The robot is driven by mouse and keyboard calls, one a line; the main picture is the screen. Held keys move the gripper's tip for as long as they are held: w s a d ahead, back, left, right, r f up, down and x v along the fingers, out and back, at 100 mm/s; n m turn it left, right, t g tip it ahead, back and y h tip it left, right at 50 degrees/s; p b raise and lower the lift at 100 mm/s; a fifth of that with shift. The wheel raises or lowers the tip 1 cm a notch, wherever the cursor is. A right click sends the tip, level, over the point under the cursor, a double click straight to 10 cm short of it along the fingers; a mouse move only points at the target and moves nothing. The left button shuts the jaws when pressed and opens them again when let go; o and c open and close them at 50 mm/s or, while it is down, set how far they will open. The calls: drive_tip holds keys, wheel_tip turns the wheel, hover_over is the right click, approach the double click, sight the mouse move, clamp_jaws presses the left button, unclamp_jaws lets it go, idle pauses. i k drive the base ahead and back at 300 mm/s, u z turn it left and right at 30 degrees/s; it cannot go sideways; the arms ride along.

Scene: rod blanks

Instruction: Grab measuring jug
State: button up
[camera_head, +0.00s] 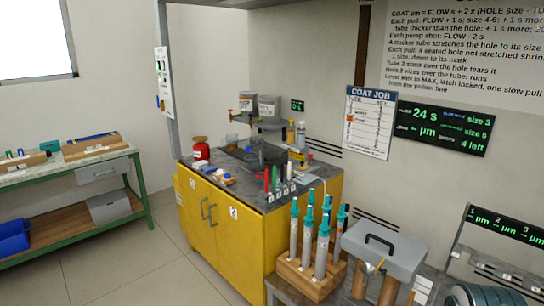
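A small clear vessel (232,140) stands at the back left of the dark counter top, behind the red container. It may be the measuring jug, but it is too small and faint for me to make out a handle or markings. My gripper is not in view.
The yellow cabinet (222,222) carries a sink, wall dispensers (257,107), a red container (201,149) and upright coloured tools. A wooden rack (308,277) of teal-capped tubes and a grey lidded box (384,250) stand in front at right. Floor (130,268) is clear at left, beside a green bench.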

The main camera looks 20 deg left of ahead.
sight(232, 139)
drive_tip(key=u, duration=0.5)
drive_tip(key=i, duration=0.65)
drive_tip(key=u, duration=1.4)
drive_tip(key=i, duration=1.4)
drive_tip(key=u, duration=0.5)
drive_tip(key=i, duration=1.55)
drive_tip(key=z, duration=0.6)
drive_tip(key=i, duration=1.2)
drive_tip(key=z, duration=1.6)
drive_tip(key=i, duration=0.65)
drive_tip(key=z, duration=0.6)
